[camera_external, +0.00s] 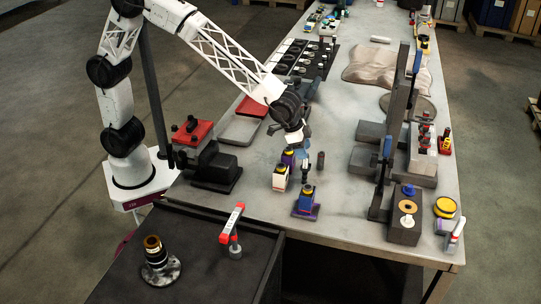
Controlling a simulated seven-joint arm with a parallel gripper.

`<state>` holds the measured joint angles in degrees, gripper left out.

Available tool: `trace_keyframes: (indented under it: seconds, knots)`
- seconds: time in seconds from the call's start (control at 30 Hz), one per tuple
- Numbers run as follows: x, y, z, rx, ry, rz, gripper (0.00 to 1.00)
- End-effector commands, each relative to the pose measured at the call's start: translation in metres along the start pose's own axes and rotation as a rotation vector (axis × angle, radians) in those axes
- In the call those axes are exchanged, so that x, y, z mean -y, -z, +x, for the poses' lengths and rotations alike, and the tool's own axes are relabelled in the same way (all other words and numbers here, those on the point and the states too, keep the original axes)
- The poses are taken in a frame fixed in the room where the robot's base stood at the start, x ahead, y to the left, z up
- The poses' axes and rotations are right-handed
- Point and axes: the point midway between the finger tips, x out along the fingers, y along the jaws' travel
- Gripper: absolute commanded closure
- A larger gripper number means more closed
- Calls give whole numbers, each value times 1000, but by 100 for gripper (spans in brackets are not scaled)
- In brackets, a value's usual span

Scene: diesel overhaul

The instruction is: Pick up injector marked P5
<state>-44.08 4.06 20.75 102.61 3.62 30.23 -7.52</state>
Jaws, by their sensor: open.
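My gripper (304,177) is open and points down over the front middle of the grey workbench (350,215). It is small in the picture, and I see nothing held in it. No P5 marking is readable here, so I cannot tell which part is that injector. Several slim upright parts (424,135) stand on a grey block at the right, and a dark upright cylinder (320,160) stands just right of my gripper.
A dark vise-like fixture (213,165) is at the left. A tall dark upright frame (396,115) stands at the right, near a dark block with rings (405,225). The bench front right of centre is clear.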

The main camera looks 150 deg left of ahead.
Motion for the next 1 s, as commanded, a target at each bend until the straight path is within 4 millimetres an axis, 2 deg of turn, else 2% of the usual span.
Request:
trace_keyframes:
  seconds: [0.47, 1.0]
  knots:
    - [0, 0, 6, 0, 0, 0, 47]
    - [1, -1, 53, 0, 0, 0, 47]
